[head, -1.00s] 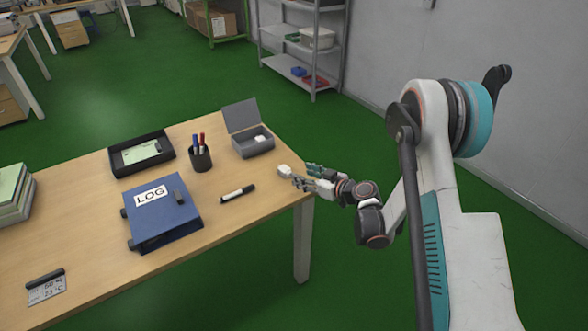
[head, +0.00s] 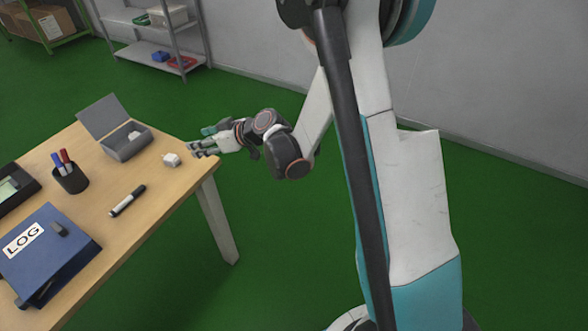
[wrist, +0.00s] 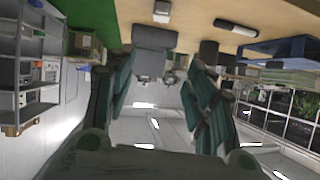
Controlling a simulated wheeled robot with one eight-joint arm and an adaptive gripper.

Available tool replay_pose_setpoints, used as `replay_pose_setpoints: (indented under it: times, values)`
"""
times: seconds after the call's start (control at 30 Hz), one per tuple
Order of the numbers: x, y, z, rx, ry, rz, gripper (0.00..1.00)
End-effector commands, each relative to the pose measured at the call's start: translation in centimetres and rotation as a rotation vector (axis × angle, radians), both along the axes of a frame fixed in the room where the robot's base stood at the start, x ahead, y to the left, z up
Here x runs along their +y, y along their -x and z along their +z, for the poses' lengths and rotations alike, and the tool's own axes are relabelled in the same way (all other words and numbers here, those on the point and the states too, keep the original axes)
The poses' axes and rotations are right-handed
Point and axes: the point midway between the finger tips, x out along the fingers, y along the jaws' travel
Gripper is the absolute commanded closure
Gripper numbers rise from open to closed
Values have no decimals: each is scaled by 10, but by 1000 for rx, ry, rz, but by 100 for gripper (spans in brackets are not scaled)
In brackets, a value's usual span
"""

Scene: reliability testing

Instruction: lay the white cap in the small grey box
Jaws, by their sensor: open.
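The white cap (head: 171,159) is a small pale block on the table, near its right edge. The small grey box (head: 124,146) stands behind it to the left, with its lid open and a small white item inside. My gripper (head: 194,148) is open, just right of the cap at the table's edge, with its fingers pointing left. A narrow gap shows between fingertips and cap. In the wrist view the cap (wrist: 162,11) appears at the top, beyond the spread fingers, with nothing held between them.
Bare tabletop lies between marker, box and cap. Green floor (head: 290,240) is open on the right.

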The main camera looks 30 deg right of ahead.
Motion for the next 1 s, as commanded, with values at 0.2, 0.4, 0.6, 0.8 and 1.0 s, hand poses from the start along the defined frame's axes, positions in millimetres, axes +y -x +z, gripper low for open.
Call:
replay_pose_setpoints:
  times: [0.2,0.4,0.6,0.8,1.0]
  values:
    - [-12,39,51,115,45,-74,51]
    - [-28,84,86,207,88,-160,51]
    - [-46,136,112,288,129,-258,51]
    - [-67,193,128,353,167,-371,51]
    - [-92,251,134,399,204,-495,51]
